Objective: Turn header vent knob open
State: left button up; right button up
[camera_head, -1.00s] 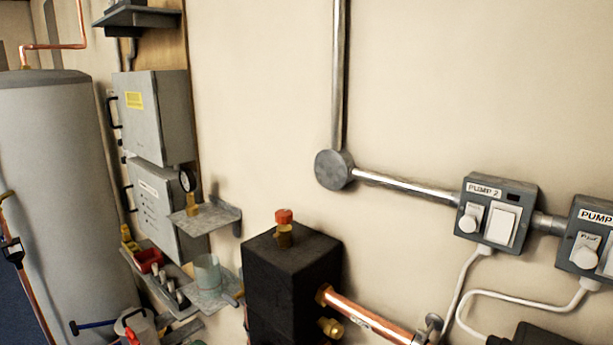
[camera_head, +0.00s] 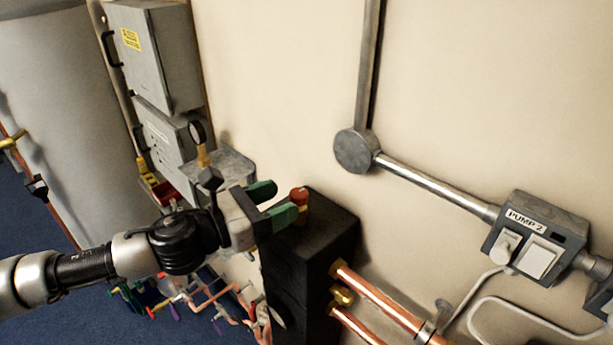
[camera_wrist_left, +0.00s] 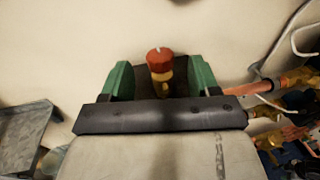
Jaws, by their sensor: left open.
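The header vent knob (camera_head: 299,194) is a small red cap on a brass stem, standing on top of the black header box (camera_head: 340,222). In the left wrist view the red knob (camera_wrist_left: 159,60) sits between and a little beyond my two green fingers, with a gap on each side. My left gripper (camera_head: 275,203) is open, its fingers pointing at the knob from the left in the head view. I cannot tell whether a finger touches the knob or stem. My right gripper is not in view.
A pressure gauge on a grey shelf (camera_head: 237,165) stands behind my left wrist. Copper pipes (camera_head: 385,303) leave the box at the right. The PUMP 2 switch box (camera_head: 538,238) is on the wall. The wall above the knob is clear.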

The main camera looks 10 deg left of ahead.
aim_at(306, 189)
pick_arm(q)
jog(key=p+x, duration=0.2)
jog(key=x, duration=0.4)
jog(key=shift+w+d, duration=0.1)
jog(key=shift+w, duration=0.05)
jog(key=c, duration=0.9)
